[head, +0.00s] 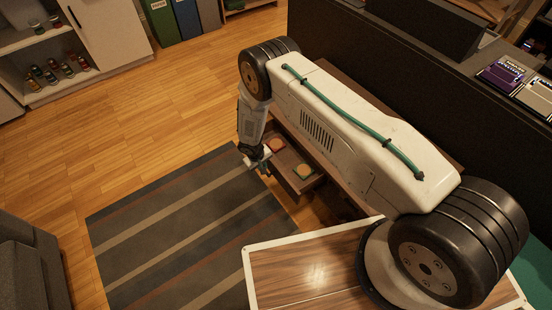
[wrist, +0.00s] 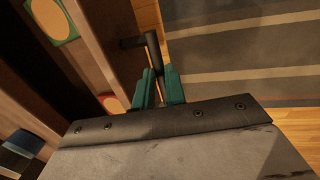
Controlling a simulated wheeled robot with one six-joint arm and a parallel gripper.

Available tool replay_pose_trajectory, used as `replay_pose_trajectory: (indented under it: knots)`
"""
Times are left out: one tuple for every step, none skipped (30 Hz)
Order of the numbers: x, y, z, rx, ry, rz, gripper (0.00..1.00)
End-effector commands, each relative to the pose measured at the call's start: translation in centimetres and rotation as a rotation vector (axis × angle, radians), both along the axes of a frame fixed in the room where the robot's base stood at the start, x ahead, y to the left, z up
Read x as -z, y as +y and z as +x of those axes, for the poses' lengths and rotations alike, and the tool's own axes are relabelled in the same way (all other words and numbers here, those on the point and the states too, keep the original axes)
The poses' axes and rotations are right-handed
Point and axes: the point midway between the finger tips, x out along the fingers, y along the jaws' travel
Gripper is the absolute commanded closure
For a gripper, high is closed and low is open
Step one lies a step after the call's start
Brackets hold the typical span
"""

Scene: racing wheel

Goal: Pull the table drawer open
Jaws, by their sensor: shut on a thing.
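The table drawer (head: 289,181) stands out from the brown table, open, with its inside in view. Coasters lie in it: a red one (head: 277,145) and a green-edged one (head: 303,171). The drawer also shows in the wrist view (wrist: 103,45), with a dark bar handle (wrist: 153,50) on its front. My gripper (head: 260,162) is at the drawer front. In the wrist view its green fingertips (wrist: 159,85) are shut on the handle, one on each side. My arm hides much of the table and part of the drawer in the head view.
A striped dark rug (head: 180,225) covers the floor in front of the drawer. A grey seat (head: 28,265) is at the lower left. A white shelf unit (head: 60,90) with small bottles stands at the upper left. Bare wood floor (head: 150,120) lies between.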

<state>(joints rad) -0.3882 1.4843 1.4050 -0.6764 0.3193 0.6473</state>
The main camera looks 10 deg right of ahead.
Motion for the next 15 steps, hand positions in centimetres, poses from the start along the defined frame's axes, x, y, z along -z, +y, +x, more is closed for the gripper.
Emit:
replay_pose_trajectory:
  knots:
    - [0.0,1.3,-0.5,-0.004,0.000,-0.001,1.00]
    - [0.0,1.9,-0.8,-0.003,0.000,-0.001,1.00]
    - [0.0,2.7,-1.1,-0.004,0.000,-0.001,1.00]
    - [0.0,3.3,-1.4,-0.003,0.000,-0.001,1.00]
    - [0.0,3.8,-1.6,-0.003,0.000,-0.001,1.00]
    - [0.0,4.5,-1.9,-0.002,0.000,-0.001,1.00]
    - [-0.1,4.9,-2.0,-0.002,0.000,-0.001,1.00]
    - [-0.1,5.4,-2.2,-0.002,0.000,-0.001,1.00]
    - [-0.1,5.9,-2.4,-0.002,0.000,0.000,1.00]
    - [-0.1,6.3,-2.6,-0.001,0.000,0.000,1.00]
    - [-0.1,6.6,-2.7,-0.001,0.000,0.000,1.00]
    - [-0.1,7.0,-2.9,-0.001,0.000,-0.001,1.00]
    - [-0.1,7.2,-2.9,-0.002,0.000,-0.001,1.00]
    - [-0.1,7.4,-3.0,-0.002,0.000,-0.001,1.00]
    - [-0.1,7.6,-3.1,-0.001,0.000,-0.001,1.00]
